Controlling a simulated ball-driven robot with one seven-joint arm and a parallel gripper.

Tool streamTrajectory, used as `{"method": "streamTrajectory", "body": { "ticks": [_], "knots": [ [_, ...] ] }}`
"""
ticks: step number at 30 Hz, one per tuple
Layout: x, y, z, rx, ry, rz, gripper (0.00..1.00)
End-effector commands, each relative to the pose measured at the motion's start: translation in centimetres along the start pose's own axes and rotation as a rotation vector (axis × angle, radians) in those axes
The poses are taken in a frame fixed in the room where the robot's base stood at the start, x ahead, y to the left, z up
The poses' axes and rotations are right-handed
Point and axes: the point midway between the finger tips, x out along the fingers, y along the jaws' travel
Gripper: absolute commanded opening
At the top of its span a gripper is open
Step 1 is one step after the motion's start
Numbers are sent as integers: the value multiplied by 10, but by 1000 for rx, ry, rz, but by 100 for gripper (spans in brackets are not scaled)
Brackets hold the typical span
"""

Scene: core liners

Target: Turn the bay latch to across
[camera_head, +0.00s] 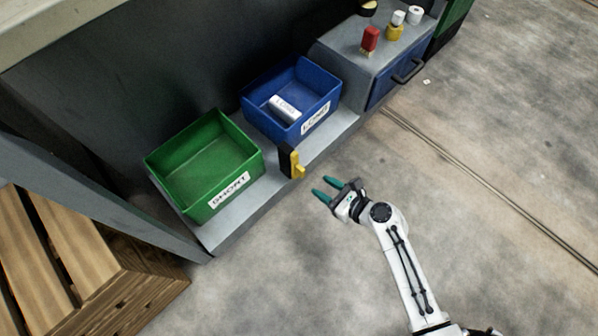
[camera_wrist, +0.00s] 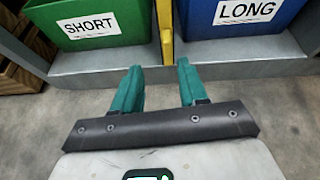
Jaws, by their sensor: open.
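The bay latch is a yellow handle (camera_head: 297,166) on a black plate, at the front edge of the grey shelf between the two bins. In the wrist view the yellow latch (camera_wrist: 165,32) stands upright between the bins, ahead of the gap between my fingers. My gripper (camera_head: 323,190) is open and empty, with teal fingers pointing at the latch. It is a short way in front of the latch and apart from it. My fingers also show in the wrist view (camera_wrist: 160,82).
A green bin (camera_head: 160,164) marked SHORT stands left of the latch. A blue bin (camera_head: 249,111) marked LONG stands right, with a white cylinder (camera_head: 285,108) inside. A grey drawer cabinet (camera_head: 345,60) holds small items. A wooden crate (camera_head: 110,290) stands lower left. The floor around my gripper is clear.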

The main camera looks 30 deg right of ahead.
Motion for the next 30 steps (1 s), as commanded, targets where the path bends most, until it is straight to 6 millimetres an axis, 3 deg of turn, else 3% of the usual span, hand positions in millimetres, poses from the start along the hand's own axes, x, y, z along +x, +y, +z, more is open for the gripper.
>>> {"method": "streamTrajectory", "body": {
  "ticks": [2, 8, 21, 30],
  "knots": [
    [5, -3, -11, 55, -8, -20, 43],
    [17, -6, -12, 92, -16, -32, 43],
    [91, -7, -13, 87, -14, -29, 43],
    [113, -8, -11, 87, -13, -31, 43]
  ]
}}
